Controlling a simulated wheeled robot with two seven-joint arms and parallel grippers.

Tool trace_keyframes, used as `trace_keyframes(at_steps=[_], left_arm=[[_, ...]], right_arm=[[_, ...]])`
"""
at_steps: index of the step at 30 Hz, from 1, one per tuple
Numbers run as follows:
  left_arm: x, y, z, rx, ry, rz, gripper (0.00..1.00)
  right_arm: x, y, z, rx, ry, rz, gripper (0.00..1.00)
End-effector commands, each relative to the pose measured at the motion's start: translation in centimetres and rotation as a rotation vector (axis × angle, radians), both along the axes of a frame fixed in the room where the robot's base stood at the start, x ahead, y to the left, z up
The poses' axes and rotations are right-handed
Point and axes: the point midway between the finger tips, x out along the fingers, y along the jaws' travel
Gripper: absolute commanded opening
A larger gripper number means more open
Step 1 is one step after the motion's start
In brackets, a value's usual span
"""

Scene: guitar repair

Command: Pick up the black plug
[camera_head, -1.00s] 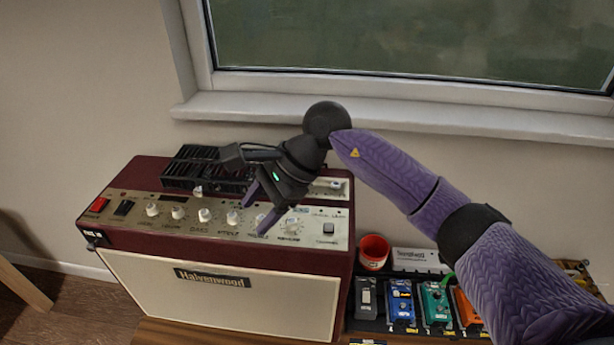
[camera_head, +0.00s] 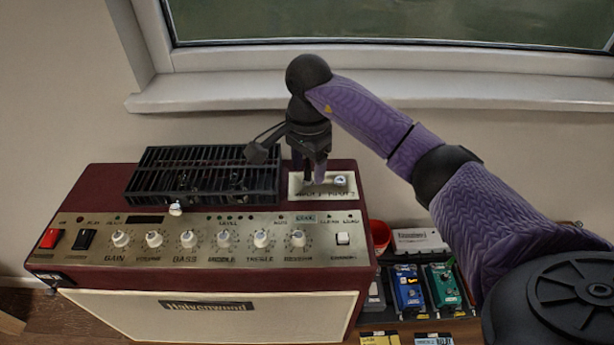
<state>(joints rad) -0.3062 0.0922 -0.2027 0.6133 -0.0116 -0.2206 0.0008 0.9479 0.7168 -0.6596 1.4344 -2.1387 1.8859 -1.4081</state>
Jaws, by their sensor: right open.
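My right gripper (camera_head: 311,172) points down over the input panel on top of the dark red amplifier. Its jaws are open, with a purple finger on the right side. A thin dark upright shape (camera_head: 307,175) shows between the fingers at the left input. It may be the black plug, but the gripper covers most of it and I cannot tell for sure. The right input jack (camera_head: 340,181) on the pale panel (camera_head: 328,189) is clear of the fingers. My left gripper is not in view.
The amplifier (camera_head: 80,199) has a row of knobs and switches along its front edge. A black vent grille (camera_head: 160,177) lies left of my gripper. The windowsill (camera_head: 400,97) is behind. An orange-red cup (camera_head: 380,236) and several pedals (camera_head: 407,288) stand at the right.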

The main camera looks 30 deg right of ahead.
Motion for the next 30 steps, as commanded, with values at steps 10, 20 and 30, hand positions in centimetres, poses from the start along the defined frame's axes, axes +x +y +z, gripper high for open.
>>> trace_keyframes(at_steps=[10, 20, 30], left_arm=[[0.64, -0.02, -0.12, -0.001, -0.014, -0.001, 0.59], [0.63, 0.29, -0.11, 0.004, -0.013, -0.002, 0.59], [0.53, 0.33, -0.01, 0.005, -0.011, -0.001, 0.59]], right_arm=[[0.01, 0.03, -1.0, 0.001, -0.001, 0.001, 0.51], [0.01, 0.03, -0.98, 0.001, -0.001, 0.001, 0.0], [0.05, 0.03, -0.47, 0.002, -0.003, 0.0, 0.0]])
